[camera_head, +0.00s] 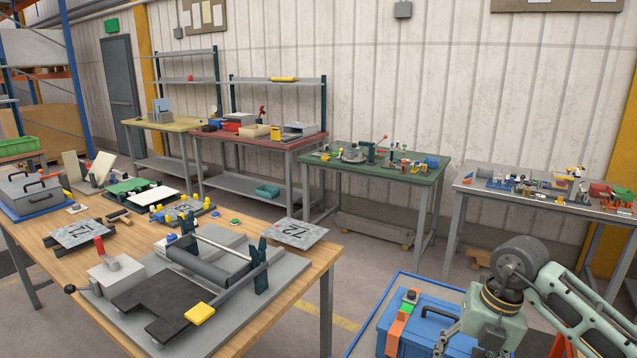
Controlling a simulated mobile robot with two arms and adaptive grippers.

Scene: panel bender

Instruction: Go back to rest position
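My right arm comes in from the lower right. Its gripper (473,330) shows only partly at the bottom edge, over a blue toolbox (425,322); its fingertips are not clear, so I cannot tell if it is open or shut. No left gripper or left arm is in view. The panel bender (205,285) stands on the wooden table (310,262), with a dark roller, a bar between dark uprights, a black plate and a yellow pad. A grey plate marked 72 (295,233) lies at the table's right corner. Another marked plate (79,234) lies at left.
The blue toolbox sits on a blue-edged surface (352,345), close to my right arm. Behind are a green-topped table (330,163), a grey table (490,195) and a red-topped table (215,137), all holding items. Open floor lies between the wooden table and the green-topped table.

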